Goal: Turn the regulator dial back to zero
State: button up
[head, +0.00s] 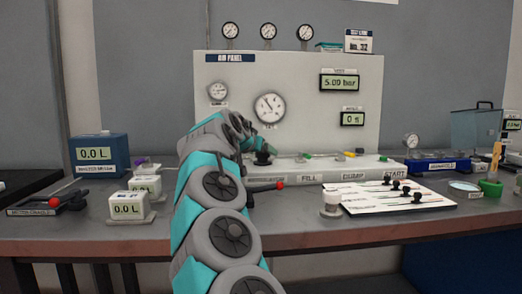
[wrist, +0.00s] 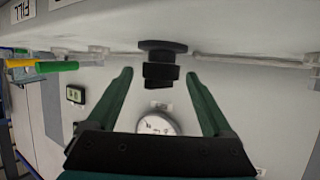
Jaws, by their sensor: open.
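The regulator dial, a black knob (head: 263,158), sits at the foot of the air panel (head: 315,140) in the head view, partly hidden by my arm. In the wrist view the black knob (wrist: 160,70) shows at upper middle, between the fingertips in the picture. My gripper (wrist: 160,74) is open, with one green finger to either side of the knob and a visible gap to each. In the head view my gripper (head: 265,144) is just above the knob. The panel's upper display (head: 341,82) reads 5.00 bar. Whether the fingers surround the knob in depth is unclear.
A round gauge (head: 269,107) is on the panel behind my gripper.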

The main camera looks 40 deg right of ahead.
jog(key=shift+w, duration=0.1)
grip_shut()
dwell(0.8)
